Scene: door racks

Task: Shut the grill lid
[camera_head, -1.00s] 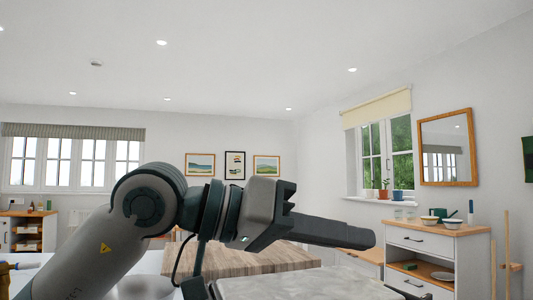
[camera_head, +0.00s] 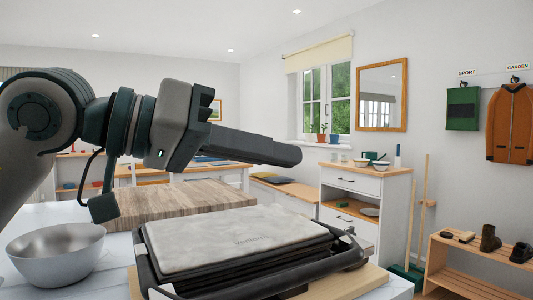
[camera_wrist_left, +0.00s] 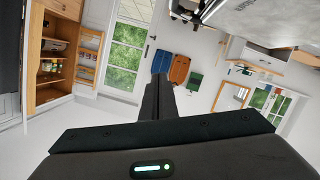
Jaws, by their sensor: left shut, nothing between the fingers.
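The grill is a black contact grill with a pale grey, mottled lid (camera_head: 240,238) in the head view. The lid lies low and nearly flat over the black lower body (camera_head: 265,280); I cannot tell whether a small gap is left between them. A part of the lid with lettering also shows at the top right of the left wrist view (camera_wrist_left: 275,18). My left gripper (camera_head: 288,154) is shut and empty, held above and apart from the lid, pointing right. Its closed fingers also show in the left wrist view (camera_wrist_left: 158,98). My right gripper is not in view.
The grill stands on a light wooden board (camera_head: 352,284). A wooden block (camera_head: 165,200) lies behind it and a metal bowl (camera_head: 58,258) stands to its left. A white cabinet (camera_head: 355,185) and a shoe bench (camera_head: 455,265) stand at the right.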

